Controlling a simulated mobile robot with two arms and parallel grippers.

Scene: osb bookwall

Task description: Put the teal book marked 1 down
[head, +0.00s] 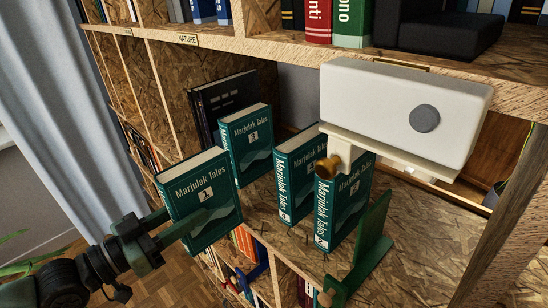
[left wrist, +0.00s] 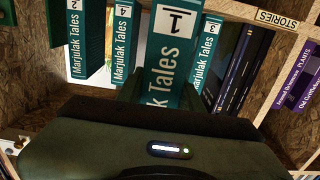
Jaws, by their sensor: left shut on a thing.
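The teal book marked 1 (head: 200,200), titled Marjulak Tales, is held roughly upright, slightly tilted, in front of the shelf. My left gripper (head: 188,226) is shut on it low down. In the left wrist view the spine of book 1 (left wrist: 172,50) faces the camera, between books 4 and 3. Matching teal books marked 3 (head: 247,140), 4 (head: 300,175) and 2 (head: 345,205) stand on the shelf, with a gap between 3 and 4. My right gripper is not in view.
A green bookend (head: 368,245) stands right of book 2. A white box with a grey disc (head: 390,100) hangs over the books and hides part of the bay; its support is unclear. Dark books (head: 222,100) stand behind book 3. The shelf board (head: 425,240) is bare at right.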

